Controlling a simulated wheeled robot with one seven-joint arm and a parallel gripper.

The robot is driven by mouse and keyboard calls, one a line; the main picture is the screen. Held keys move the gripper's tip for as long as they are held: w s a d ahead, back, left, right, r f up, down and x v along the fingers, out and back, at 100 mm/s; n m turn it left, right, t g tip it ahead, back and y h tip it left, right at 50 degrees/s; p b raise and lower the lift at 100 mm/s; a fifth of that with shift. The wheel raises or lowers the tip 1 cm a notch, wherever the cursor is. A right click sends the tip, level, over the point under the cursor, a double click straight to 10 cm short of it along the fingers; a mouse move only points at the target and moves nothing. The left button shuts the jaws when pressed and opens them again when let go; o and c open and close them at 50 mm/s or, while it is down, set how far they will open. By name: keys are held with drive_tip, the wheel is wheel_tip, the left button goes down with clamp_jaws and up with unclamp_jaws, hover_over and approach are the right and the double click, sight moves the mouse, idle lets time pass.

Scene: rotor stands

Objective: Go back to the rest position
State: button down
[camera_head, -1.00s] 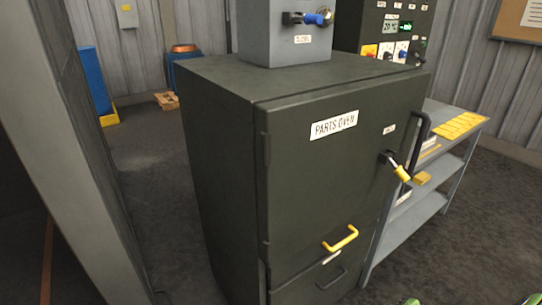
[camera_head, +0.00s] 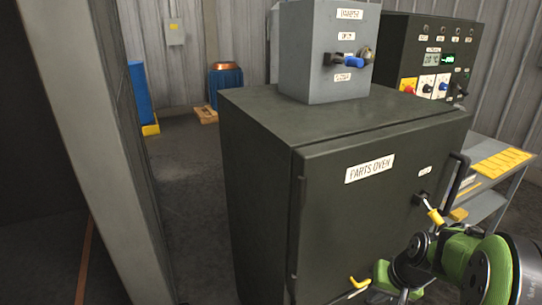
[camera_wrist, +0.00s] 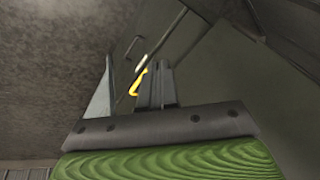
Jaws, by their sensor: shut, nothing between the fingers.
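My gripper (camera_wrist: 156,82) shows in the wrist view as narrow grey fingers close together beyond a grey plate, with nothing held. In the head view, my green and black arm is at the lower right, in front of the oven door; the fingertips cannot be made out there. The dark parts oven (camera_head: 350,215) has its door shut. A yellow handle (camera_head: 359,283) low on the oven front is partly hidden by my arm. In the wrist view, a yellow handle (camera_wrist: 138,83) shows just left of the fingers.
A grey damper box (camera_head: 325,85) and a dark control box (camera_head: 425,55) stand around the oven top. A yellow-tipped latch (camera_head: 434,215) juts from the door. A grey shelf bench (camera_head: 515,190) is at right, a grey post (camera_head: 100,140) at left. Floor (camera_head: 185,180) is clear between post and oven.

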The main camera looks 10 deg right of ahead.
drive_tip(key=s+a+r+n+t+h+p, duration=0.1)
drive_tip(key=s+a+r+n+p, duration=0.3)
drive_tip(key=s+a+r, duration=0.9)
drive_tip(key=s+r+t+p, duration=0.1)
drive_tip(key=s+r, duration=0.2)
drive_tip(key=r, duration=0.1)
drive_tip(key=shift+s+a+r+n+h, duration=0.2)
drive_tip(key=shift+s+a+n+h, duration=0.1)
